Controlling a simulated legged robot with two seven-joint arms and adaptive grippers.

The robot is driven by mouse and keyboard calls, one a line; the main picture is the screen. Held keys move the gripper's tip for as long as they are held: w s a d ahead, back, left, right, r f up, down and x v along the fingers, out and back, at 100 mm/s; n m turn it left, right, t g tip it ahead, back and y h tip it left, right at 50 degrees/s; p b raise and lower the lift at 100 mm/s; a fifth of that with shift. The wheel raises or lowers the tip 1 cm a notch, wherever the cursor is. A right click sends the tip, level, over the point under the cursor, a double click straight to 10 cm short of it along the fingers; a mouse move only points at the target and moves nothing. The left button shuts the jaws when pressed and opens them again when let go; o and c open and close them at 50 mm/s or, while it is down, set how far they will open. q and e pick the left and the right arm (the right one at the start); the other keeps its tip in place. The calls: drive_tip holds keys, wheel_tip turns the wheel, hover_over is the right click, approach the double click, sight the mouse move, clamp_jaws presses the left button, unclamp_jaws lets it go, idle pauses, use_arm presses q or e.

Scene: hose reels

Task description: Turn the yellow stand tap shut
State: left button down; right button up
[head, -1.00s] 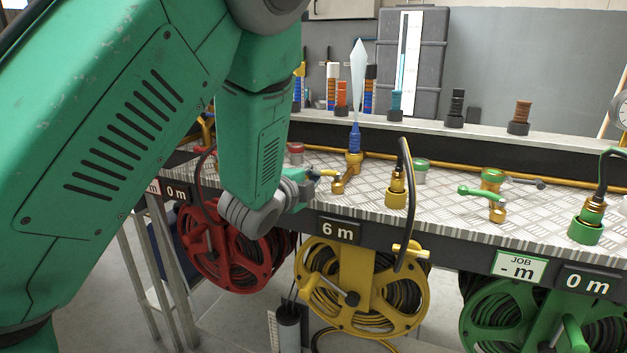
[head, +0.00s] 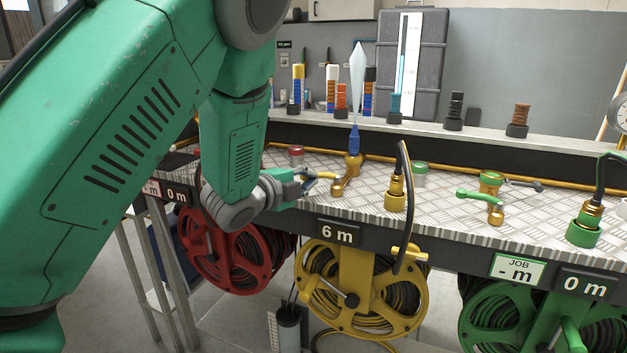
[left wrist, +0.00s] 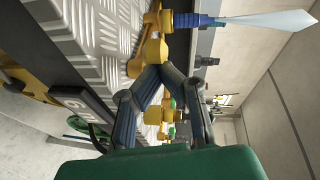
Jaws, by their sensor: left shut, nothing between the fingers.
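The yellow stand tap (head: 345,180) is a brass-yellow fitting on the bench top, with a blue nozzle (head: 354,142) upright on it. A pale pointed jet (head: 358,85) rises from the nozzle. My left gripper (head: 312,182) is shut and empty, just left of the tap's low front end. In the left wrist view the fingers of my gripper (left wrist: 158,76) come together close beside the tap's yellow arm (left wrist: 150,52). I cannot tell whether they touch it. The blue nozzle shows there too (left wrist: 190,20). My right gripper is not in view.
A yellow hose connector (head: 395,195) with a black hose stands right of the tap. The yellow reel (head: 362,290) hangs below, under the "6 m" plate (head: 337,233). A green-handled tap (head: 490,200) is farther right. The red reel (head: 235,250) is below my left arm.

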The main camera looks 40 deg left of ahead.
use_arm(q)
drive_tip(key=a+m+h, duration=0.1)
drive_tip(key=w+m+h+p, duration=0.1)
drive_tip(key=h, duration=0.1)
drive_tip(key=shift+a, duration=0.35)
drive_tip(key=m+g+h, duration=0.1)
drive_tip(key=h, duration=0.1)
drive_tip(key=w+a+m+h, duration=0.1)
drive_tip(key=m, duration=0.1)
drive_tip(key=shift+a+g+h+p, duration=0.15)
drive_tip(key=shift+g+h+p, duration=0.2)
drive_tip(key=shift+g+h, duration=0.05)
drive_tip(key=shift+w+a, duration=0.1)
drive_tip(key=shift+w, duration=0.1)
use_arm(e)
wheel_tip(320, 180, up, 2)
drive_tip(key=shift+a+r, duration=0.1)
use_arm(q)
drive_tip(key=shift+w, duration=0.15)
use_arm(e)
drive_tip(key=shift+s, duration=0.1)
